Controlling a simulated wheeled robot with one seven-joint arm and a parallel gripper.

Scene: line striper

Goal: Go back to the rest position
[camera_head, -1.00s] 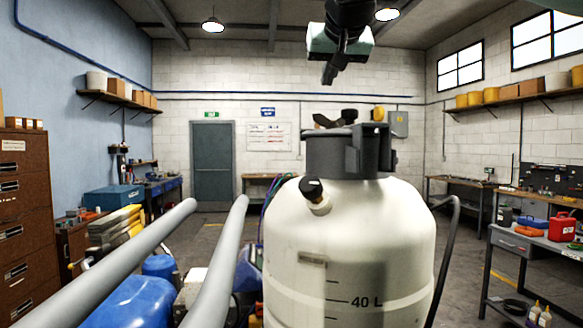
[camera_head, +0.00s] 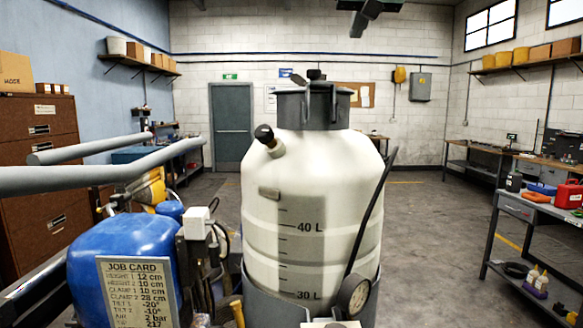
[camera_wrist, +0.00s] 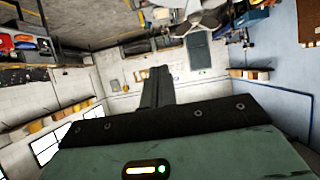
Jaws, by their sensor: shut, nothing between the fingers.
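My gripper (camera_head: 357,28) hangs at the top edge of the head view, above the white tank and apart from it. Its upper part is cut off there. In the wrist view the dark fingers (camera_wrist: 156,88) are together with nothing between them, pointing into the open room. The large white tank (camera_head: 310,190) stands upright in front of me with litre marks, a dark grey cap (camera_head: 315,107) and a gauge (camera_head: 355,295) low on its right.
Grey handlebars (camera_head: 100,168) reach in from the left above a blue machine body (camera_head: 120,250) with a job card (camera_head: 137,290). A workbench (camera_head: 520,208) stands right, brown drawers (camera_head: 40,190) left. Floor (camera_head: 430,240) right of the tank is clear.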

